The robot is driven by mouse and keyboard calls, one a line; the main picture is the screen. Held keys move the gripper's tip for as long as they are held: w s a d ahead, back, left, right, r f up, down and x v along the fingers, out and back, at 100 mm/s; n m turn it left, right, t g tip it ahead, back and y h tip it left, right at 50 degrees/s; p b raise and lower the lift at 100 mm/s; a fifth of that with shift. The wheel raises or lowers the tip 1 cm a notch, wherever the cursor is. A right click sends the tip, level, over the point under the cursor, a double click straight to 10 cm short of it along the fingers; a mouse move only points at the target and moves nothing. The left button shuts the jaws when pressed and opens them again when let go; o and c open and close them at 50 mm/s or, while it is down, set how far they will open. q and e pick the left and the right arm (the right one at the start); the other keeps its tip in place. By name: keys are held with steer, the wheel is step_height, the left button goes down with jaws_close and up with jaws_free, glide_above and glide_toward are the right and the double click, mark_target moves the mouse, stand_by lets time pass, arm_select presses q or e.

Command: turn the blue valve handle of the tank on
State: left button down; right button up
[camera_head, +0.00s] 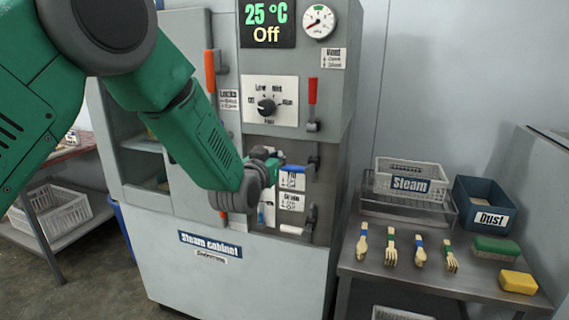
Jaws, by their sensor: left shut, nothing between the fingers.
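The blue valve handle (292,168) is on the front of the grey steam cabinet (255,270), just above a small white label. It lies roughly level, pointing left from its mount. My left arm reaches in from the upper left. My left gripper (272,165) is shut and empty, at the left end of the blue handle. I cannot tell whether it touches the handle. The wrist and fingers hide part of the panel behind them. My right gripper is not in view.
A red lever (312,92) and a black knob (266,107) sit above the handle. An orange door handle (210,71) is at left. The display (267,24) reads 25 °C, Off. At right, a metal table (374,268) holds a Steam basket (410,170), a Dust bin (478,190), wooden utensils and sponges.

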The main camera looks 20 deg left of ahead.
arm_select(q)
glide_above(295, 169)
steer(key=s+a, duration=0.2)
steer(key=f, duration=0.2)
steer(key=w+f, duration=0.1)
steer(key=f, duration=0.1)
steer(key=shift+a+f, duration=0.1)
steer(key=shift+a, duration=0.25)
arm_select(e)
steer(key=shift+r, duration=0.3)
arm_select(q)
steer(key=shift+d, duration=0.35)
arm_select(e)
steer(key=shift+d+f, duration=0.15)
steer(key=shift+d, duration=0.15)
